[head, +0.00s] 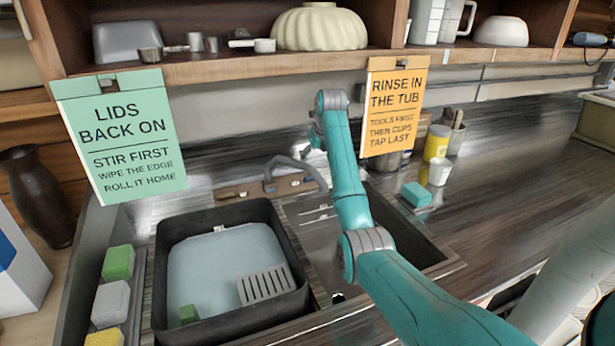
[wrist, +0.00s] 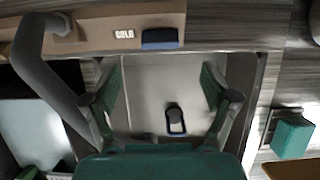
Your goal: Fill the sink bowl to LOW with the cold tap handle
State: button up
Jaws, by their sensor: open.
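The sink bowl (head: 318,238) is a grey basin in the counter, partly behind my arm in the head view. Its floor (wrist: 150,85) and a dark drain fitting (wrist: 176,121) show in the wrist view; I see no clear water surface there. The cold tap handle (wrist: 160,38) is a blue block beside a "COLD" label on the brown tap plate. The grey curved spout (head: 292,168) also shows in the wrist view (wrist: 45,70). My gripper (wrist: 162,82) is open and empty, its fingers over the bowl, with the blue handle ahead and apart from them.
A black tub (head: 285,235) with pale liquid and a slotted grey piece stands left of the bowl. Sponges (head: 118,262) line its left side. A teal sponge (head: 416,194), a yellow jar (head: 437,143) and a white cup (head: 440,172) stand right. Two signs hang from the shelf above.

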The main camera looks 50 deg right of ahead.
jog(key=x, duration=0.9)
jog(key=shift+f, duration=0.15)
jog(key=c, duration=1.2)
